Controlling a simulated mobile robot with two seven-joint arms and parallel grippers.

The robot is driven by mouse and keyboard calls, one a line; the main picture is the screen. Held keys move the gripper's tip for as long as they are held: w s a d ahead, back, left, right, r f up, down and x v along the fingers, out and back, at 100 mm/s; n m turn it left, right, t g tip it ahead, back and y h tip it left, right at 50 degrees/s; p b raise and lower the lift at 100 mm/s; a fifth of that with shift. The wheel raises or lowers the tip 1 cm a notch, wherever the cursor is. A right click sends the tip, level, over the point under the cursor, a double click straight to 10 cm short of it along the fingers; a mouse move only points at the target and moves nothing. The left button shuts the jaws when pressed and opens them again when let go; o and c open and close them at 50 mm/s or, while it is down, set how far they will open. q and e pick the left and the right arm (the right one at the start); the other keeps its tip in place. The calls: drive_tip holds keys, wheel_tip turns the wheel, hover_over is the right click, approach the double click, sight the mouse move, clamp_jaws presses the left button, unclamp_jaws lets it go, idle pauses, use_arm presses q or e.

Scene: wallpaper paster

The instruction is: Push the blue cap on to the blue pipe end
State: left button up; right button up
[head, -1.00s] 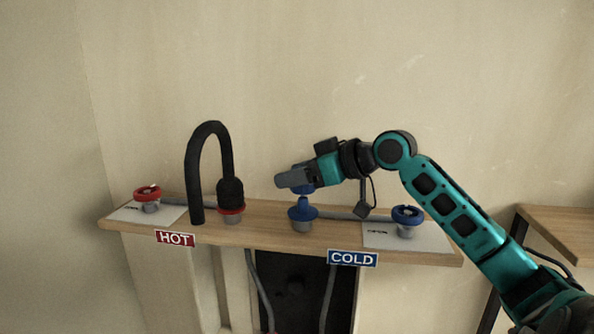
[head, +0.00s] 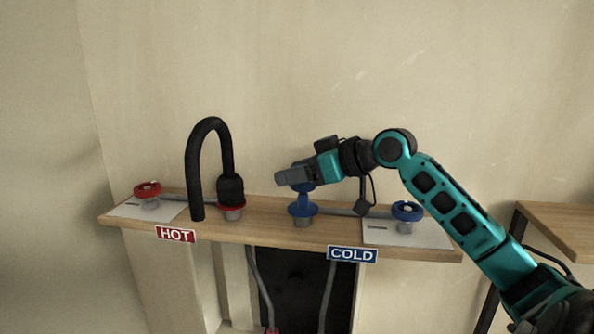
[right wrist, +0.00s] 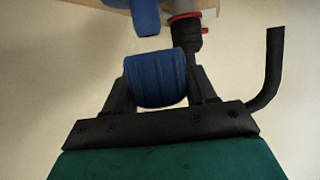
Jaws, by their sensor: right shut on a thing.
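My right gripper (head: 290,177) is shut on the blue cap (right wrist: 158,80), which sits between its two fingers in the right wrist view. The blue pipe end (head: 303,207) stands upright on the shelf directly below the gripper. My left gripper is not in view.
The wooden shelf (head: 265,232) carries a black curved hose (head: 194,170) on a red-ringed fitting to the left. A red valve wheel (head: 147,190) stands far left, a blue valve wheel (head: 406,211) right. HOT (head: 176,235) and COLD (head: 352,254) signs hang on the front edge.

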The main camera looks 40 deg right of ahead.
sight(297, 206)
drive_tip(key=shift+p, duration=0.45)
idle(0.9)
drive_tip(key=shift+f+b, duration=0.55)
drive_tip(key=shift+f, duration=0.35)
drive_tip(key=shift+f+b, duration=0.65)
drive_tip(key=shift+f, duration=0.45)
drive_tip(key=shift+f, duration=0.2)
drive_tip(key=o, duration=1.1)
drive_tip(key=b+v, duration=0.1)
drive_tip(key=v, duration=1.2)
